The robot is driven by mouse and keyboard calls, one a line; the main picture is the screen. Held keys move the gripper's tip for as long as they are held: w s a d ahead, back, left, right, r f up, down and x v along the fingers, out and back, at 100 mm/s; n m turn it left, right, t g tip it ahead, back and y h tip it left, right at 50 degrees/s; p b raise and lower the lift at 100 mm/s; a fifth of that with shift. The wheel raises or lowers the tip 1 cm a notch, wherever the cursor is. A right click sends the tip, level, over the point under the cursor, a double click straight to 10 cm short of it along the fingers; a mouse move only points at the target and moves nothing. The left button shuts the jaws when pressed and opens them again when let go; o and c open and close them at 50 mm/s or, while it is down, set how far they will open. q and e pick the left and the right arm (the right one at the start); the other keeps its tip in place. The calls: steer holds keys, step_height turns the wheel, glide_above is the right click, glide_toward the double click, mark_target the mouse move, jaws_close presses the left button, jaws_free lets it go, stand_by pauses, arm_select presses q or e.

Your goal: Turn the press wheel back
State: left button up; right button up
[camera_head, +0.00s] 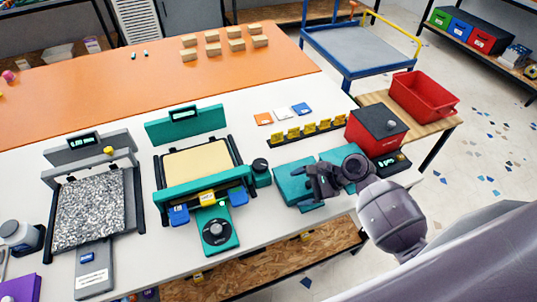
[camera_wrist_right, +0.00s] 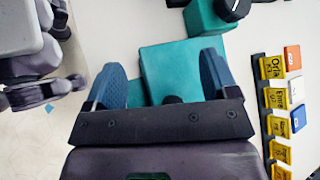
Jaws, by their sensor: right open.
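A teal press (camera_head: 203,175) with a cream bed and a small display stands on the white table. A round black wheel or dial (camera_head: 216,231) sits on its front teal panel. A black-topped teal knob (camera_head: 260,170) is at its right side; a black knob on a teal block also shows at the top of the right wrist view (camera_wrist_right: 232,9). I cannot tell which of these is the press wheel. My right gripper (camera_head: 314,184) is open and empty, above teal flat plates (camera_head: 291,182), right of the press. Its blue fingers (camera_wrist_right: 162,68) are spread over a plate.
A grey machine (camera_head: 97,200) stands left of the press. Yellow labelled blocks (camera_head: 307,131) stand in a row behind the plates. Wooden blocks (camera_head: 236,44) lie on the orange table.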

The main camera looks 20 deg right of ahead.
mark_target(267, 164)
steer(key=w+r+m, duration=0.1)
steer(key=w+m, duration=0.1)
steer(key=w+d+m+t+y, duration=0.1)
steer(key=w+m, duration=0.1)
steer(key=w+d+r+m+y, duration=0.1)
steer(key=w+m, duration=0.1)
steer(key=shift+w+d+r+t, duration=0.1)
steer(key=shift+w+r+t, duration=0.2)
steer(key=shift+w+d+r+m, duration=0.1)
steer(key=shift+w+r+m, duration=0.1)
steer(key=shift+m, duration=0.2)
steer(key=shift+w, duration=0.15)
steer(key=x, duration=1)
steer(key=shift+w+a, duration=0.15)
steer(key=shift+a, duration=0.25)
steer(key=shift+c, duration=0.3)
steer(key=c, duration=0.9)
steer(key=shift+o, duration=0.2)
